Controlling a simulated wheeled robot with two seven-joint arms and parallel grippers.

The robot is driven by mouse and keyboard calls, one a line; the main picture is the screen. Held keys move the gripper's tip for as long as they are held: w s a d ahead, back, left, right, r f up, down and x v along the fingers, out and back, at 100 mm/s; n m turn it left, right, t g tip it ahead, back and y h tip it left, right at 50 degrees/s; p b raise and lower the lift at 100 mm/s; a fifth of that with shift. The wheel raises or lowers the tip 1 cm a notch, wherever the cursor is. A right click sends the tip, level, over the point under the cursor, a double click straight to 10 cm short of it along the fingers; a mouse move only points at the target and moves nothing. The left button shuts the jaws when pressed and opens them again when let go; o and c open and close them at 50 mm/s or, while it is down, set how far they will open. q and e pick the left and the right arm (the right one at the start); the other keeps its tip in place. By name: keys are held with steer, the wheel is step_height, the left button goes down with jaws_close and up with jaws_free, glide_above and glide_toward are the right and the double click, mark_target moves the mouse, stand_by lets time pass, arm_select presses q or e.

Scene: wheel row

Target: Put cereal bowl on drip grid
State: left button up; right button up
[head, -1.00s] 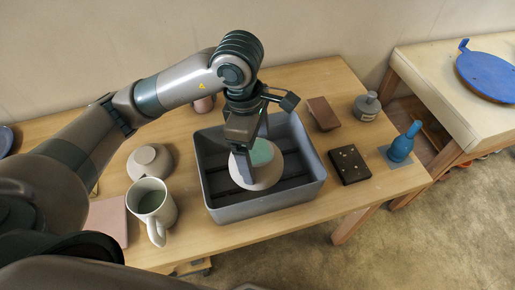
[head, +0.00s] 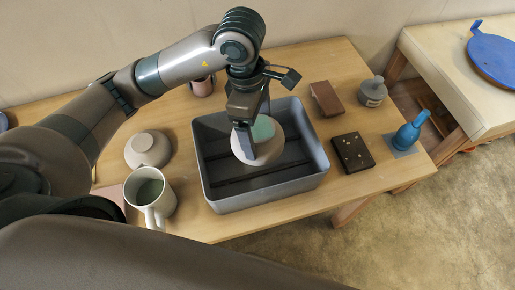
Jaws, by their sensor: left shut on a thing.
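The cereal bowl (head: 270,151), pinkish-beige outside and pale teal inside, is tilted with its opening partly toward me. My left gripper (head: 245,143) is shut on its rim. In the picture the bowl is over the inside of a grey rectangular bin (head: 262,196). Dark slats (head: 232,184) cross the bin's floor and look like a grid; I cannot tell for sure that this is the drip grid. The bowl's underside and any gap to the slats are hard to judge. My right gripper is not in view.
Left of the bin are an upturned beige bowl (head: 148,148) and a white mug (head: 150,197). A pink cup (head: 203,86) stands behind.

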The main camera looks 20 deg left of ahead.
mark_target(256, 130)
arm_select(q)
step_height(256, 130, down, 3)
steer(key=shift+s+f+p, duration=0.1)
steer(key=shift+p, duration=0.25)
steer(key=shift+f, duration=0.55)
steer(key=shift+f, duration=0.1)
steer(key=shift+f+p, duration=0.6)
steer(key=shift+f, duration=1.4)
steer(key=o, duration=1.6)
steer(key=shift+c, duration=0.2)
